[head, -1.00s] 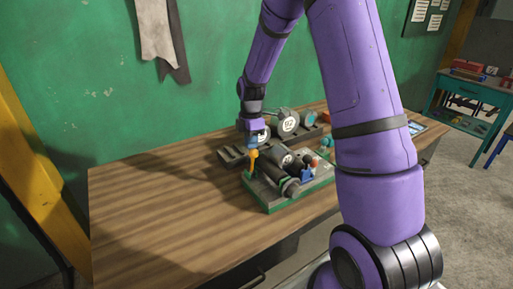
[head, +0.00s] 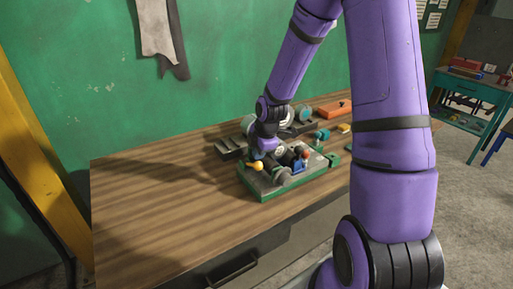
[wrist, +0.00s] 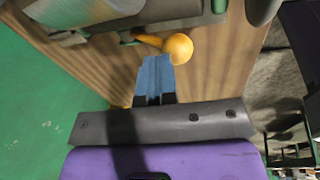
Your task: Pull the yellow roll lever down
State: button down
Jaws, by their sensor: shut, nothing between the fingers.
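The yellow roll lever (head: 254,166) sits at the left front of a green-edged machine board (head: 290,186) on the wooden table. Its round knob now sits low, near the level of the board. In the wrist view the yellow knob (wrist: 179,48) is large, with its stem running left toward the dark roller body. My gripper (head: 257,154) is just above and behind the knob in the head view. In the wrist view its blue fingers (wrist: 157,70) are shut and empty, with tips right beside the knob. I cannot tell whether they touch it.
The board also carries a dark roller and small blue and red-topped levers (head: 303,157). Behind it lie a dark rail (head: 228,148) and an orange block (head: 333,109). The left of the wooden table (head: 150,200) is clear. A green wall stands close behind.

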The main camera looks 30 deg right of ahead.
jog(key=shift+s+f, duration=0.55)
jog(key=shift+s, duration=0.1)
